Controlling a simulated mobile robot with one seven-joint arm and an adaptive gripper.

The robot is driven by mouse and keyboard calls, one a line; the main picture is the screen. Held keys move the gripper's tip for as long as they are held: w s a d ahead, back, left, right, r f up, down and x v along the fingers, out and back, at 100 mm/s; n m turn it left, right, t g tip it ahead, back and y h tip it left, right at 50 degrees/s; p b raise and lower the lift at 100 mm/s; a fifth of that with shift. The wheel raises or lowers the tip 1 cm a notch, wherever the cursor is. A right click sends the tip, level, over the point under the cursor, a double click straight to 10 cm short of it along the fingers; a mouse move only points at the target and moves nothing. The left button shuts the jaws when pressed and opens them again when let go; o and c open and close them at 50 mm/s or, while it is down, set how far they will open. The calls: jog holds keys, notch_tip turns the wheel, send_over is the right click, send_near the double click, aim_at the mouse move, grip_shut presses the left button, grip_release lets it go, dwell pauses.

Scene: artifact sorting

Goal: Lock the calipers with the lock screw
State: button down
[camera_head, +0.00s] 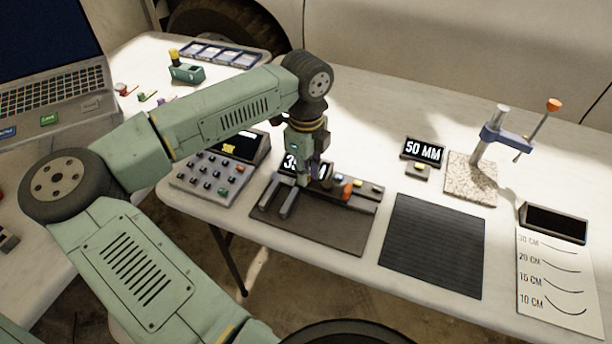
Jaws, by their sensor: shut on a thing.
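The calipers (280,205) lie on a dark base plate (318,232) at the table's middle left, with their two grey jaws pointing toward the front left. An orange-red knob (347,190), perhaps the lock screw, stands on the calipers' right part. My gripper (304,180) points down over the middle of the calipers, left of the knob. It is shut on a part of the calipers; its fingertips are small here and I cannot tell which part. My gripper covers the middle of a display behind the calipers, leaving a "3" and a "0" in view.
A button panel (210,180) stands left of the calipers. A black ribbed mat (434,246) lies to their right. A "50 MM" display (423,150), a stone-based stand (470,180) and a curve chart (556,275) stand farther right. A laptop (50,95) is at the far left.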

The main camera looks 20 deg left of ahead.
jog(key=m+b, duration=0.2)
jog(key=b, duration=0.1)
jog(key=m+b, duration=0.3)
jog(key=shift+f+m, duration=0.2)
jog(key=shift+m, duration=0.1)
jog(key=m+b, duration=0.4)
jog(key=m, duration=0.2)
jog(key=shift+w+r, duration=0.1)
jog(key=shift+r, duration=0.05)
jog(key=m+b, duration=0.1)
jog(key=m, duration=0.3)
jog(key=shift+m+b, duration=0.35)
jog(key=shift+m, duration=0.05)
jog(key=m+b, duration=0.1)
jog(key=m, duration=0.3)
jog(key=shift+r+m, duration=0.15)
jog(key=shift+m, duration=0.25)
jog(key=c, duration=1.5)
grip_release()
jog(key=shift+c, duration=0.2)
